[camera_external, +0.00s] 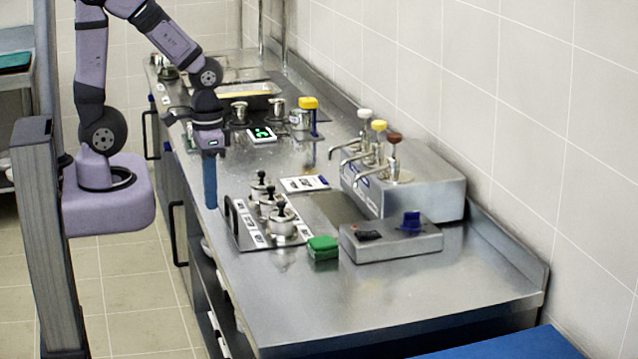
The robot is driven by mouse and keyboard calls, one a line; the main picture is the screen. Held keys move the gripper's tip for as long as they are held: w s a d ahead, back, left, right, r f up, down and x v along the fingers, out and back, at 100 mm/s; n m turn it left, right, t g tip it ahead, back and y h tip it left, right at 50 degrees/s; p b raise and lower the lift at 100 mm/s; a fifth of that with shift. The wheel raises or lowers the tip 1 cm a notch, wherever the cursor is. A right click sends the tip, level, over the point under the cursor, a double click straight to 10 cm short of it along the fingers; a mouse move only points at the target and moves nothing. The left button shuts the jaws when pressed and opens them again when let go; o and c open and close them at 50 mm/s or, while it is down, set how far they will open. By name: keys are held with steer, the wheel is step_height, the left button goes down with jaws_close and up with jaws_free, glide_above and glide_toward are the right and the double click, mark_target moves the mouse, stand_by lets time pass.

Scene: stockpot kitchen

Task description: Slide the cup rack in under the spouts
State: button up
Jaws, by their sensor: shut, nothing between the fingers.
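The cup rack (246,238) is a metal tray with white labels along its near edge. It carries several small metal cups with black knobs (281,222) and has a dark handle at its left end. It stands on the steel counter, apart from the dispenser. The dispenser (425,188) is a steel box to the right and farther back. Its thin spouts (352,152) point left, under white, yellow and dark brown tops. My gripper (211,204) points down with long blue fingers, shut and empty, just left of the rack's handle in the picture. Whether it touches the handle cannot be told.
A green block (323,248) sits right of the rack. A grey control box (392,242) with a blue knob stands in front of the dispenser. A white printed card (305,184) lies behind the rack. Pots and a green display (262,134) are farther back. The counter's near end is clear.

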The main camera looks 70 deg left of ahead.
steer(key=o, duration=0.5)
steer(key=shift+o, duration=0.5)
steer(key=shift+w+a+n, duration=0.2)
steer(key=shift+w+n, duration=0.1)
steer(key=n+g+b, duration=0.2)
steer(key=n+b, duration=0.4)
steer(key=n, duration=1.1)
glide_toward(231, 203)
steer(key=shift+s+d+f+p, duration=0.1)
steer(key=shift+s+f+p, duration=0.2)
steer(key=shift+f, duration=0.9)
steer(key=shift+s+a+f+p, duration=0.1)
steer(key=shift+f+p, duration=0.35)
steer(key=shift+f, duration=0.8)
steer(key=shift+s+d+f+p, duration=0.1)
steer(key=shift+s+f+p, duration=0.2)
steer(key=shift+f, duration=0.9)
steer(key=shift+w, duration=0.1)
jaws_close()
